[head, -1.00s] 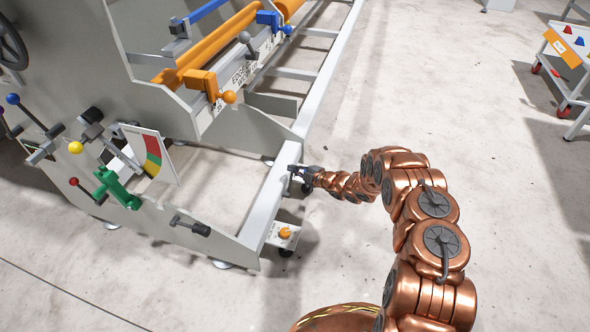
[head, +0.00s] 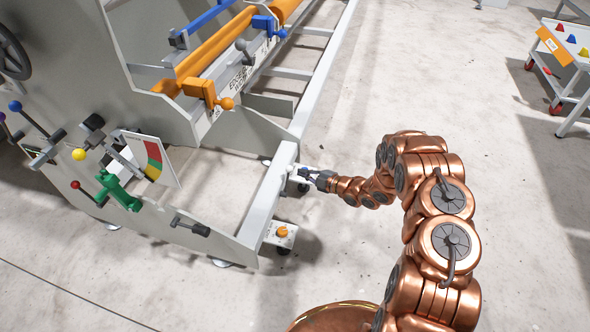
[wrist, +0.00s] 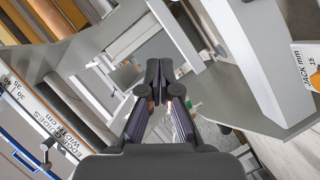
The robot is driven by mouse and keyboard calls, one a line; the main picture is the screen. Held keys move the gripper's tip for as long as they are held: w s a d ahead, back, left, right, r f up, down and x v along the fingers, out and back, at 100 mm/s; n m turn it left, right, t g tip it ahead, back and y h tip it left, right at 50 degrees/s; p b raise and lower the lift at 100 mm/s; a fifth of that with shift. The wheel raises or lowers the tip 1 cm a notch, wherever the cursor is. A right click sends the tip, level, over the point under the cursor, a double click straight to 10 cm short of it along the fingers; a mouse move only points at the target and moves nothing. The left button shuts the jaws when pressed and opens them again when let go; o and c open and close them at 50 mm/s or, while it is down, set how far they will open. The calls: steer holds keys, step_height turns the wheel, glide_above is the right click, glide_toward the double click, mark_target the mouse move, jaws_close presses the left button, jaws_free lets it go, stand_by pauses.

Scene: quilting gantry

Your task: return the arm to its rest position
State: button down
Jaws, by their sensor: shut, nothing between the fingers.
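My gripper (head: 304,174) is at the end of my copper arm, close to the grey side rail (head: 268,200) of the gantry frame in the head view. Whether it touches the rail cannot be told. In the wrist view the two fingers of my gripper (wrist: 153,80) meet at their tips with nothing between them. My arm (head: 420,185) reaches out from the lower right, bent at several joints.
The gantry (head: 225,130) fills the left, with orange rollers (head: 222,45), coloured levers, a green handle (head: 119,190) and a colour gauge (head: 152,157). An orange knob (head: 282,232) sits on a foot plate. A cart (head: 570,60) stands upper right.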

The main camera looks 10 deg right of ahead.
steer(key=shift+v, duration=0.8)
steer(key=shift+w+r, duration=0.1)
steer(key=w+d+r+m+h+p, duration=0.25)
steer(key=d+r+h+p, duration=0.3)
steer(key=d+r, duration=0.35)
steer(key=s+d+r+m+g+h+p, duration=0.1)
steer(key=s+d+r+m+h+p, duration=0.25)
steer(key=r, duration=0.65)
steer(key=s+d+r+m+g+h+p, duration=0.2)
steer(key=r+p, duration=0.2)
steer(key=r, duration=0.5)
steer(key=s+d+r+m+g+h+p, duration=0.1)
steer(key=s+d+r+m+h+p, duration=0.15)
steer(key=r, duration=0.75)
steer(key=s+r+m+g+p, duration=0.2)
steer(key=s+r+m+p, duration=0.25)
steer(key=s+r, duration=0.45)
steer(key=s+a+r+m+g+y+p, duration=0.1)
steer(key=s+a+r+p, duration=0.3)
steer(key=s, duration=0.8)
steer(key=s+a+r+m+g+y+p, duration=0.1)
steer(key=s+a+r+m+g+p, duration=0.1)
steer(key=s+a+r, duration=0.5)
steer(key=s+a+r+m+g+y+p, duration=0.1)
steer(key=s+a+r+g+p, duration=0.3)
steer(key=s, duration=1.3)
step_height(320, 180, up, 3)
steer(key=a+m+p, duration=0.1)
steer(key=a+p, duration=0.1)
steer(key=shift+a, duration=0.35)
